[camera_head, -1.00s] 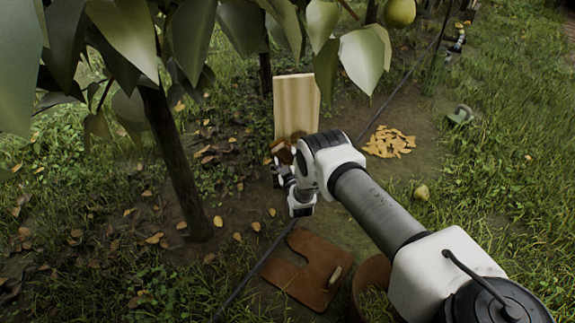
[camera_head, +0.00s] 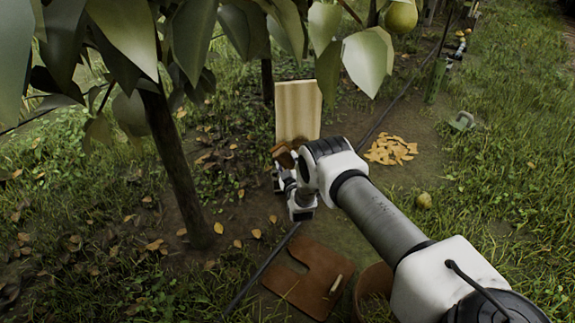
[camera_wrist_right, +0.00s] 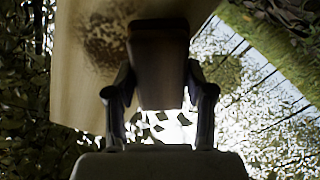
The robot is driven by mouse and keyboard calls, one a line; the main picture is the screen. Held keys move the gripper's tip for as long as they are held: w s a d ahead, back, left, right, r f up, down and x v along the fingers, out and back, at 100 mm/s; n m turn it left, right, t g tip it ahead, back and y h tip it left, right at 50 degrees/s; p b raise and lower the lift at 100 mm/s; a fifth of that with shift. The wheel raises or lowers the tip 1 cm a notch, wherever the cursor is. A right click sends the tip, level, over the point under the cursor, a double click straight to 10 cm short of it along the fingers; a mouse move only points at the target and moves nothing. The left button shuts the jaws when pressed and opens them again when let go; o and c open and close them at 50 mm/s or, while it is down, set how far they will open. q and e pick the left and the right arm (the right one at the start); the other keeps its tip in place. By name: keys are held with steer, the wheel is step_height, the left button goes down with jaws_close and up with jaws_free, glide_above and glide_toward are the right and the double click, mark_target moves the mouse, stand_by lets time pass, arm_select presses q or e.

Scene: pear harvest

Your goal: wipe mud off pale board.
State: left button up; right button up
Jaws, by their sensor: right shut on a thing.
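The pale board (camera_head: 298,108) stands upright behind the tree trunk's right side in the head view. In the right wrist view the pale board (camera_wrist_right: 75,85) fills the upper left, and a dark mud patch (camera_wrist_right: 103,38) shows on it. My right gripper (camera_wrist_right: 160,85) is shut on a brown block (camera_wrist_right: 158,65), which is in front of the board and covers part of it. I cannot tell whether the block touches the board. In the head view my right gripper (camera_head: 283,172) is at the board's lower edge, partly hidden by my wrist. My left gripper is not in view.
A tree trunk (camera_head: 178,165) and hanging leaves stand at the left. A dark hose (camera_head: 385,112) crosses the ground. A brown flat piece (camera_head: 310,283), a round pot (camera_head: 372,284), a fallen pear (camera_head: 424,200) and a pile of yellowish chips (camera_head: 390,150) lie to the right and front.

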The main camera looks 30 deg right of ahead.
steer(key=shift+w+d+b, duration=0.2)
steer(key=shift+w+b, duration=0.15)
steer(key=shift+w, duration=0.05)
